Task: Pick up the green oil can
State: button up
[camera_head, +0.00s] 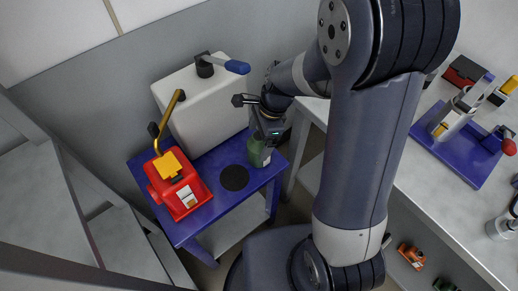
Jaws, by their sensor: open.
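The green oil can (257,156) stands on the right side of a small blue-topped table (207,168). Its upper part is hidden by my gripper (268,138), which is right over it. My gripper is open, with its fingers at the top of the can. I cannot tell whether the fingers touch the can. My arm comes down from the right side of the picture.
A red box with a yellow lever (176,185) sits on the table's left, and a black disc (234,178) lies beside the can. A white tank (196,105) stands behind. A pale workbench (440,190) with a blue-based device (455,140) is on the right.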

jog(key=x, duration=0.2)
jog(key=shift+f, duration=0.4)
jog(key=shift+c, duration=0.4)
jog(key=c, duration=1.1)
jog(key=shift+r, duration=0.15)
